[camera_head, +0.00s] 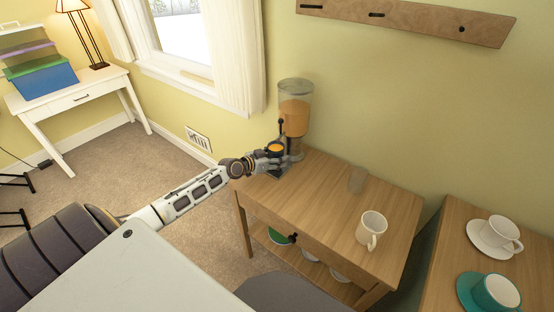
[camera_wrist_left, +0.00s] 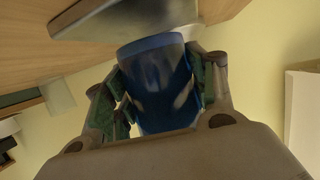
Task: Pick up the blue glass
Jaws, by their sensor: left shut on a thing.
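The blue glass (camera_wrist_left: 156,75) fills the middle of the left wrist view, between the two fingers of my left gripper (camera_wrist_left: 160,100), which is shut on its sides. In the head view the glass (camera_head: 275,149) is small, mostly hidden by the gripper, and shows something orange at its top. My left gripper (camera_head: 272,157) is at the back left corner of the wooden cabinet (camera_head: 320,205), just in front of the drink dispenser (camera_head: 295,108). I cannot tell whether the glass touches the surface under it. My right gripper is not in view.
A second table (camera_head: 450,255) at the right holds a white cup (camera_head: 502,232) and a teal cup (camera_head: 496,293) on saucers. The cabinet top's middle is clear.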

